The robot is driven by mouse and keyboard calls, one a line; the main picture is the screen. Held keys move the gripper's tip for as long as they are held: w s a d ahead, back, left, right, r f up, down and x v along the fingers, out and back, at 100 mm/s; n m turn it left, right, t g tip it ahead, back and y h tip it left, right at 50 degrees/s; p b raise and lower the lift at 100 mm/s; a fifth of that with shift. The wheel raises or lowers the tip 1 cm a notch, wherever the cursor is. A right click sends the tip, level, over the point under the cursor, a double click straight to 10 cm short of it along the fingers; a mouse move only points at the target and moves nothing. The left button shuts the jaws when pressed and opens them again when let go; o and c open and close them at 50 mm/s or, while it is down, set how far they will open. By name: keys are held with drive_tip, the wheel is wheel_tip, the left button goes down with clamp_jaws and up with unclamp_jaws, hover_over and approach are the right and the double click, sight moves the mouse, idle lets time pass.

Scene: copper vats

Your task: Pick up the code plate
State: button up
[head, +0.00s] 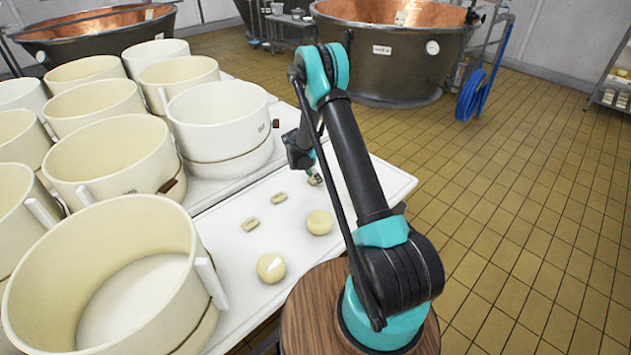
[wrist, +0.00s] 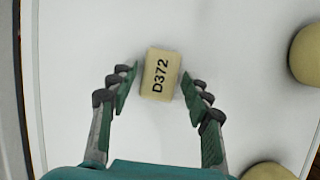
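A small cream code plate (wrist: 160,74) marked "D372" lies on the white table, seen in the wrist view between my fingertips. My gripper (wrist: 158,79) is open, with a finger on each side of the plate and a gap to each; I cannot tell how far above the table the fingertips are. In the head view my gripper (head: 314,179) is low over the table's right part, and it largely hides what lies under it. Two more small pale plates (head: 279,197) (head: 250,224) lie on the table to its left.
Two round pale cheeses (head: 319,222) (head: 271,267) sit on the table (head: 228,246) nearer to me. Several large cream moulds (head: 222,125) fill the left side. Copper vats (head: 395,65) stand behind. The tiled floor (head: 530,190) at the right is clear.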

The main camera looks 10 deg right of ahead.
drive_tip(key=c, duration=0.8)
drive_tip(key=shift+r, duration=0.1)
drive_tip(key=shift+c, duration=0.2)
